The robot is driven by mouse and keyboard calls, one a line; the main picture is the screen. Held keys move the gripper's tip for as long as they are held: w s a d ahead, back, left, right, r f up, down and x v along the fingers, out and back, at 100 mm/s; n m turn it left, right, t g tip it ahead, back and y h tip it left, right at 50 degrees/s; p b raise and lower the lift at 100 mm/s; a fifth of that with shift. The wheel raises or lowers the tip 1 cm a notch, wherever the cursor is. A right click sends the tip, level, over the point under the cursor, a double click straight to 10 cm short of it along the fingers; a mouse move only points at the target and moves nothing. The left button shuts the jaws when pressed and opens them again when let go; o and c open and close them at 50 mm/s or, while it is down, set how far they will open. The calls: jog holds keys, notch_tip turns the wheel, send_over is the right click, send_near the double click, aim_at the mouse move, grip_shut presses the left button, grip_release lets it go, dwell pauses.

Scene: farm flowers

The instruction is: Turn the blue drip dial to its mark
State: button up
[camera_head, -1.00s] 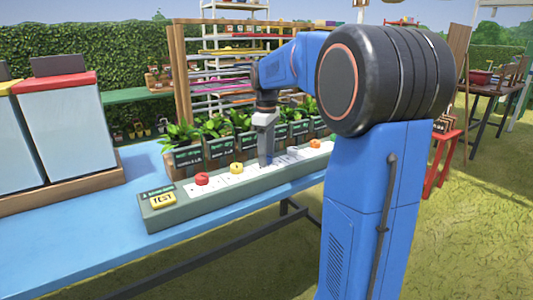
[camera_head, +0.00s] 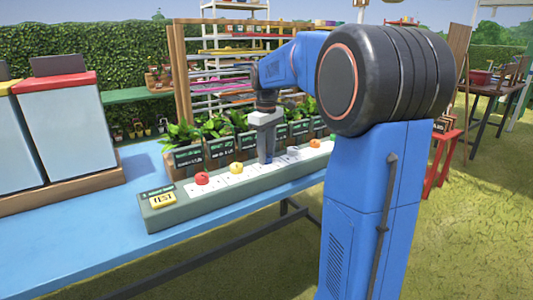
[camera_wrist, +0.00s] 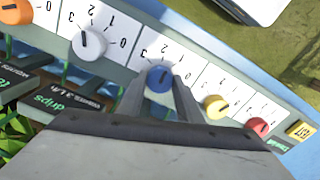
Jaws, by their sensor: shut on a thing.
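The blue dial (camera_wrist: 159,79) sits on a white number card on the long grey-green control box, with a dark pointer line on its top. Numbers including a 3 show beside it; some are too small to read. My gripper (camera_wrist: 160,88) points down over the box, its two fingers on either side of the blue dial and closed on it. In the head view my gripper (camera_head: 266,158) stands at the middle of the box (camera_head: 190,206), and its fingers mostly hide the dial. Which mark is the target I cannot tell.
On the same box are a red dial (camera_head: 202,178), a yellow dial (camera_head: 236,168), a white dial (camera_wrist: 89,43), an orange dial (camera_head: 315,143) and a yellow TEST button (camera_head: 163,200). Potted plants with dark signs (camera_head: 188,160) stand close behind. The blue table (camera_head: 75,235) is clear in front.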

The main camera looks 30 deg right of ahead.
aim_at(267, 155)
jog(key=m, duration=1.2)
jog(key=shift+m, duration=0.3)
dwell(0.4)
jog(key=o, duration=1)
jog(key=shift+o, duration=0.2)
jog(key=shift+r, duration=0.15)
notch_tip(267, 155, up, 17)
